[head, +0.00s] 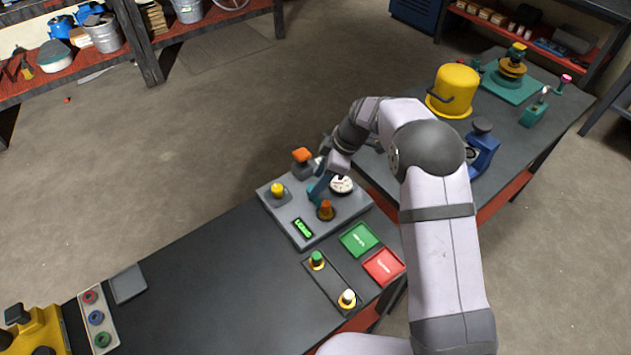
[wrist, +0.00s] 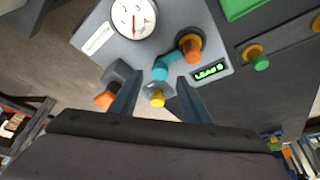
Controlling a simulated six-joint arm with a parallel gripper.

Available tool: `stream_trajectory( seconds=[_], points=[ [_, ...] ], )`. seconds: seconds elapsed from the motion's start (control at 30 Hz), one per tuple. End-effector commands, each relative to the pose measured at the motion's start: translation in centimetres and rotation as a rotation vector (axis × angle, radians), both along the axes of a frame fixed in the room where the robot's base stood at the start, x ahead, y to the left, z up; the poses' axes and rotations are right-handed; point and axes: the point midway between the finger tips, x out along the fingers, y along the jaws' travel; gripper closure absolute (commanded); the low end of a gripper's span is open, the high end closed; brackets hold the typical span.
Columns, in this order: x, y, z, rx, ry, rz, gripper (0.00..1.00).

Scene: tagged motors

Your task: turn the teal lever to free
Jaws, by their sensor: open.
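The teal lever (wrist: 160,71) shows in the wrist view as a short rounded teal piece on the grey control panel (head: 283,218). In the head view the lever is largely hidden by my gripper. My gripper (wrist: 159,83) is open, with its two dark fingers pointing down at the panel. The lever lies at the gap between the fingertips; I cannot tell whether either finger touches it. In the head view my gripper (head: 321,184) is low over the panel's middle. Any marking for free cannot be read.
Close around are an orange knob (head: 326,210), a yellow knob (head: 278,190), an orange-topped lever (head: 301,156) and a gauge (head: 342,185). A lit green display (head: 303,228) is at the panel's front. Green (head: 359,240) and red (head: 384,266) trays are alongside.

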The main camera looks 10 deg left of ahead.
Motion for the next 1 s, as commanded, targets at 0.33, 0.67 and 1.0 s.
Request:
stream_trajectory(
  seconds=[0.33, 0.67, 1.0],
  points=[
    [0.0, 1.1, -2.6, 0.0, 0.0, 0.0, 0.57],
    [0.0, 1.2, -2.8, 0.0, -0.001, 0.0, 0.64],
    [0.0, 1.2, -2.8, 0.0, 0.0, -0.004, 0.98]
  ],
)
